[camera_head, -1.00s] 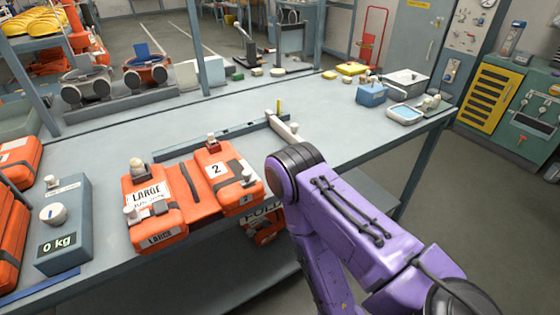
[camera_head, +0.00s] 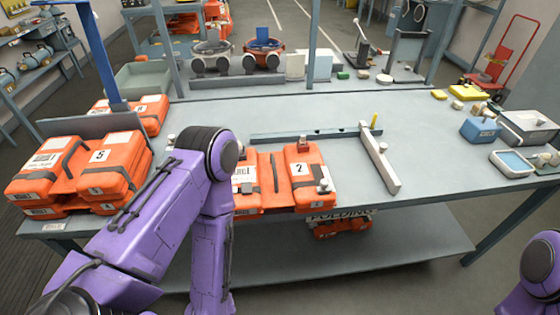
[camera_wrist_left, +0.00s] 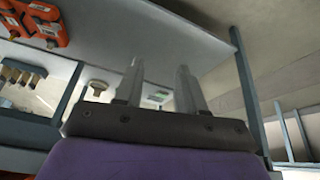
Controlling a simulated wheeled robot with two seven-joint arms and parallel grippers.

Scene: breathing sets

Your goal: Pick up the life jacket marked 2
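The life jacket marked 2 (camera_head: 304,176) is orange and lies on the near edge of the grey workbench (camera_head: 290,110) in the head view. My left arm crosses in front of its left part, hiding some of the LARGE side. In the head view my left gripper is hidden or below the picture. In the left wrist view my left gripper (camera_wrist_left: 160,82) shows two fingers apart with nothing between them. An orange item (camera_wrist_left: 38,22) shows at that view's upper left; I cannot tell which. My right gripper is outside both views; only part of my right arm shows at the right edge.
Life jackets marked 5 (camera_head: 100,157) are stacked at the bench's left. A white bar (camera_head: 380,160) lies right of jacket 2. A blue box (camera_head: 480,130) and tray (camera_head: 513,163) stand far right. More orange packs (camera_head: 340,226) sit below.

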